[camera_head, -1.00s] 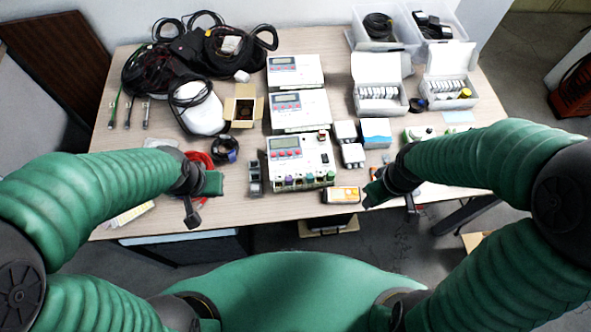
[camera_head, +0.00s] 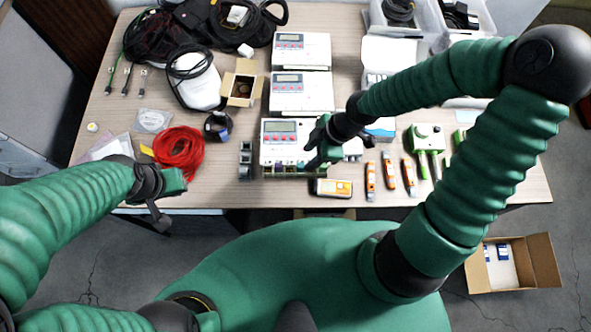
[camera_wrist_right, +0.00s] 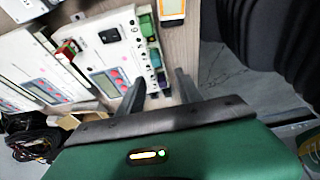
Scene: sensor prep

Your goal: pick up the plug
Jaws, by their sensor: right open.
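The near white device (camera_head: 283,133) stands at the table's front with a row of coloured plugs (camera_head: 300,167) along its front edge. In the right wrist view, the row includes a green plug (camera_wrist_right: 146,27), and further coloured plugs lie toward the fingers. Which of them is the plug meant, I cannot tell. My right gripper (camera_head: 311,158) is over the device's front right part; in the right wrist view its two dark fingers (camera_wrist_right: 160,88) are apart, with the end of the row between or just beyond them. My left gripper (camera_head: 165,205) hangs by the front left edge; its finger gap is unclear.
An orange-and-white meter (camera_head: 333,188) lies just in front of the device. Several orange tools (camera_head: 389,176) and a green-handled unit (camera_head: 426,139) lie to the right. A red cable coil (camera_head: 179,153) lies left. Two more white devices (camera_head: 301,92) stand behind.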

